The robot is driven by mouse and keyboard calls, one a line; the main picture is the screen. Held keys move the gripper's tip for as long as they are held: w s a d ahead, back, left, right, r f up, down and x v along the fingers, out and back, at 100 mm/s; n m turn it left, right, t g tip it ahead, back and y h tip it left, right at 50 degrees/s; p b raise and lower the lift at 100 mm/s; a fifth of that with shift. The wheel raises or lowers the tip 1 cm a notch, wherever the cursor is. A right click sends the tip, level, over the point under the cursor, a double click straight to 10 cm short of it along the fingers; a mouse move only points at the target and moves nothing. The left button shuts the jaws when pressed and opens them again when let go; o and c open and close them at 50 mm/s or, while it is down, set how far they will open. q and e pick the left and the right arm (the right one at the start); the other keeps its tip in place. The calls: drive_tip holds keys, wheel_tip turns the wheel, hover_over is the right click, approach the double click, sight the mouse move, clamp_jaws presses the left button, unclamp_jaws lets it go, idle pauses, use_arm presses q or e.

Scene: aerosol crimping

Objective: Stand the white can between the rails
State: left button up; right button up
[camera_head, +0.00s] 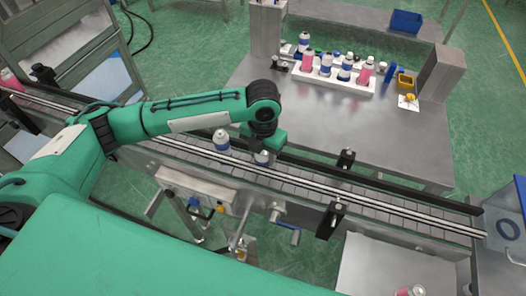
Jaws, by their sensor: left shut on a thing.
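My left gripper (264,148) reaches in from the left and points down over the conveyor. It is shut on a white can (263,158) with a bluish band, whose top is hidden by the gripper. The can looks upright, at or just above the belt between the rails (340,190); I cannot tell whether its base touches. A second white can (221,139) with a blue band stands upright on the conveyor just to the left, apart from the held one. My right gripper is not in view.
A steel table (300,115) behind the conveyor bears a white tray (333,82) with several pink and blue-white cans. Black rail brackets (345,158) rise beside the conveyor. The belt right of the held can is clear up to a blue-grey machine (505,225).

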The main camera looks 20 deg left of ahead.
use_arm(q)
drive_tip(key=shift+f, duration=0.15)
idle(0.3)
drive_tip(key=o, duration=1.1)
drive_tip(key=shift+c, duration=0.2)
drive_tip(key=shift+r, duration=0.35)
wheel_tip(320, 180, up, 13)
drive_tip(key=b, duration=0.3)
